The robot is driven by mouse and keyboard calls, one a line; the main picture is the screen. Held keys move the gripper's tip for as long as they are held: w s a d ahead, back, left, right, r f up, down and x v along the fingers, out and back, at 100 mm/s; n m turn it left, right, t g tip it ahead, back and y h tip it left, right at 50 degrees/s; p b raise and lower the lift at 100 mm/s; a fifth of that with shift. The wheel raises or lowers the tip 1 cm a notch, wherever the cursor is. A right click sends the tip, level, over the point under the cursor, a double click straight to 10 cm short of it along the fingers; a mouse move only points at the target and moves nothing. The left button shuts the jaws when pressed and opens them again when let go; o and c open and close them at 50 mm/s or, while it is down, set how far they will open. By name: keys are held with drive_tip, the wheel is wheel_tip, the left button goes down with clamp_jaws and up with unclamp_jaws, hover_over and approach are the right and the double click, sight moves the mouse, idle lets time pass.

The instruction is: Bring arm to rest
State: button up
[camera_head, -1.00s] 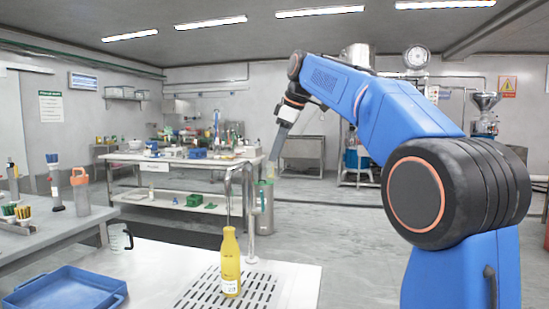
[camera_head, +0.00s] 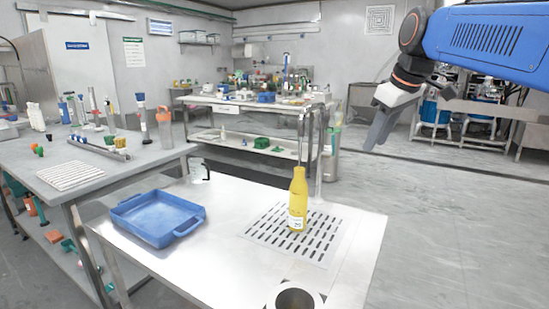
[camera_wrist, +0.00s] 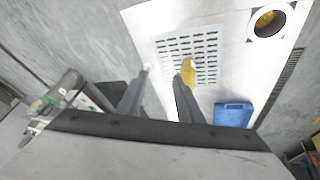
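My gripper (camera_head: 382,128) hangs in the air to the right of the steel table, at the upper right of the head view, with its fingers pointing down. In the wrist view my gripper (camera_wrist: 163,82) has its two fingers apart with nothing between them. A yellow bottle (camera_head: 298,200) stands upright on the slotted grate (camera_head: 259,222) of the table, well apart from my gripper. In the wrist view the bottle (camera_wrist: 188,70) shows beyond the right finger, which hides part of it.
A blue tray (camera_head: 160,238) lies on the steel table (camera_head: 225,272). A round dark opening in a white surround (camera_head: 294,299) is at the table's front edge. A grey side table (camera_head: 120,150) with tools stands left. The floor (camera_head: 440,230) to the right is clear.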

drive_tip(key=s+d+f+m, duration=0.1)
drive_tip(key=s+f+m, duration=0.2)
drive_tip(key=s+f, duration=1)
drive_tip(key=s+d+f+m+h, duration=0.1)
drive_tip(key=s+f+m, duration=0.3)
drive_tip(key=s+f, duration=1)
wheel_tip(320, 180, down, 3)
drive_tip(key=shift+d+r+m, duration=0.15)
drive_tip(key=shift+d+m, duration=0.15)
drive_tip(key=shift+d, duration=0.25)
